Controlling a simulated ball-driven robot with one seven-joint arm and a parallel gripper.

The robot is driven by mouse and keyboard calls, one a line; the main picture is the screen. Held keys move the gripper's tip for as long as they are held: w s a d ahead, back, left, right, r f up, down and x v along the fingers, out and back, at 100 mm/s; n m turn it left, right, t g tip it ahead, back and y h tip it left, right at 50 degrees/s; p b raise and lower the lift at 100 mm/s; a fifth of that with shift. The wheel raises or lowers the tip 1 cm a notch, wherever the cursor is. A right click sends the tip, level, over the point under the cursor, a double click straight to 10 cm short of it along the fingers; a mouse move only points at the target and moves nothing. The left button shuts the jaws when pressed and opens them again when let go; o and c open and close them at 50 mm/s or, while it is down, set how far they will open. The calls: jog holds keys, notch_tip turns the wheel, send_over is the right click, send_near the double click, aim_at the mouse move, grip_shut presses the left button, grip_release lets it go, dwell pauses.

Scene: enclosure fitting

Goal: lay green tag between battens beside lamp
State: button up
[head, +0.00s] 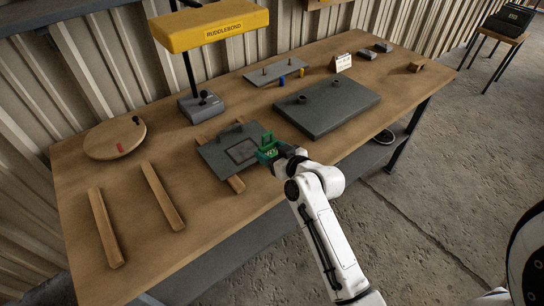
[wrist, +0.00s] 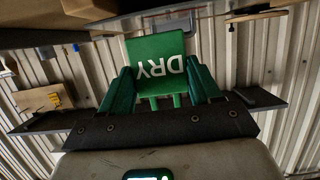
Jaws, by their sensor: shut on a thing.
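The green tag (wrist: 155,47), lettered DRY upside down, is held between the green fingers of my gripper (wrist: 160,88) in the wrist view. In the head view my gripper (head: 268,150) holds it above the table, at the right edge of a dark grey plate. Two bare wooden battens, one at far left (head: 105,228) and one to its right (head: 162,195), lie roughly parallel with clear tabletop between them. The yellow lamp (head: 210,25) stands behind on a grey base (head: 201,107). My gripper is to the right of both bare battens.
The grey plate (head: 217,155) lies over wood showing at its edges. A round wooden board (head: 103,145) lies at back left. A larger dark slab (head: 335,112) with two knobs, a small plate with pegs (head: 268,75) and a white card (head: 343,62) occupy the right side.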

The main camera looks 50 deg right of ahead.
notch_tip(320, 180, down, 3)
jog(key=shift+s+r, duration=0.1)
jog(key=shift+f+b, duration=0.4)
jog(key=shift+f, duration=0.2)
jog(key=o, duration=1)
jog(key=shift+o, duration=0.2)
jog(key=shift+r, duration=0.15)
